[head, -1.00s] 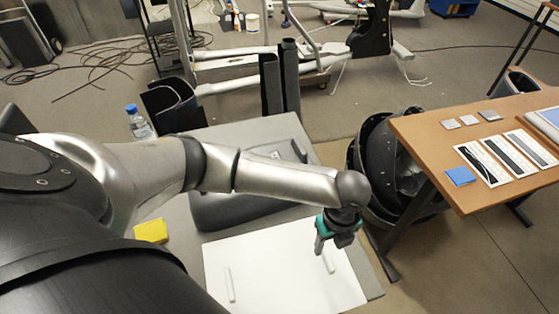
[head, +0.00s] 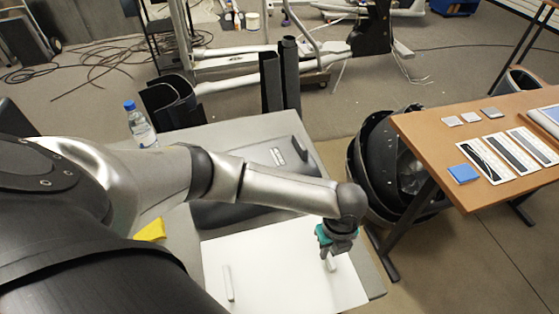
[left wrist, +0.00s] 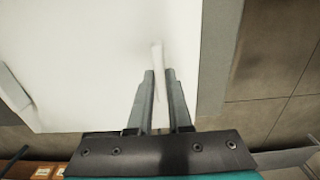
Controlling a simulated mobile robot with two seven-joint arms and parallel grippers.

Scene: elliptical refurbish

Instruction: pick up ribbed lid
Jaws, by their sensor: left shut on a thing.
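My left gripper (head: 328,256) points down over the white sheet on the grey table, near its right side. Its fingers are shut on a narrow pale piece (head: 331,265). In the left wrist view the piece (left wrist: 157,58) sticks out between the two fingertips (left wrist: 160,76). I cannot make out ribs on it, or whether it touches the sheet. A similar pale piece (head: 228,283) lies on the sheet to the left. My right gripper is not in view.
The white sheet (head: 265,265) covers the table's near part. A dark grey case (head: 215,214) lies behind it, partly under my arm. A bottle (head: 141,126) stands at the table's back left. A yellow item (head: 150,231) lies left. A wooden table (head: 440,135) stands right.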

